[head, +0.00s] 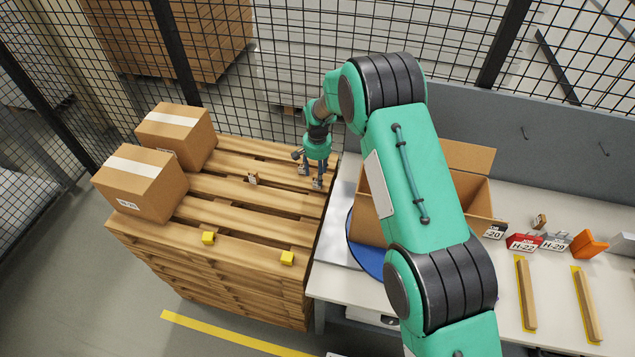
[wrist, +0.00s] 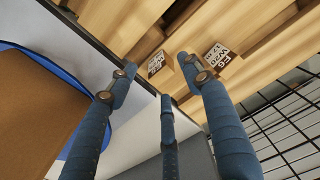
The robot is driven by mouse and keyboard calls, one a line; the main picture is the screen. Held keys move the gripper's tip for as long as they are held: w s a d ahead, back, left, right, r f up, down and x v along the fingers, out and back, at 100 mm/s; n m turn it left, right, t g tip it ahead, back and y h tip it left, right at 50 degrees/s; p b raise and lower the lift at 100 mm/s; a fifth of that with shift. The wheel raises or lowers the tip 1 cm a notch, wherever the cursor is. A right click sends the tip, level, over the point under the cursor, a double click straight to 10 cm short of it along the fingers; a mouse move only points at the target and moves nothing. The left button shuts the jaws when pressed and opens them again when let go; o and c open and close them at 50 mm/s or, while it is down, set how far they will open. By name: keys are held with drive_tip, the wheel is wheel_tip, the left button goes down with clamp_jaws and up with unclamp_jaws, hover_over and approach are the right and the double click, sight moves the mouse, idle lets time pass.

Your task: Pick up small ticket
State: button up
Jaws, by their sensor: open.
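My gripper (head: 312,175) is over the pallet's right edge in the head view. In the wrist view its blue fingers (wrist: 163,82) are spread apart, with nothing held between them. Two small printed labels show on the wood there: one (wrist: 156,63) lies between the left and right fingers, and another (wrist: 217,56) is just beyond the right fingertip. Their print is too small to read surely, and I cannot tell which is the small ticket. In the head view a small brown piece with a pale label (head: 252,178) stands on the pallet, left of my gripper and apart from it.
The wooden pallet (head: 262,205) bears two cartons (head: 143,184) (head: 176,136) and two yellow blocks (head: 208,238) (head: 287,258). A workbench (head: 505,270) adjoins on the right, with an open carton (head: 372,215), coloured tags (head: 524,242) and wooden strips (head: 527,293). Mesh fencing (head: 280,60) stands behind.

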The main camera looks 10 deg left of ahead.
drive_tip(key=shift+f, duration=0.1)
idle(0.3)
drive_tip(key=shift+w+f+p, duration=0.15)
drive_tip(key=shift+f+p, duration=0.25)
drive_tip(key=shift+f, duration=2.1)
drive_tip(key=c, duration=1)
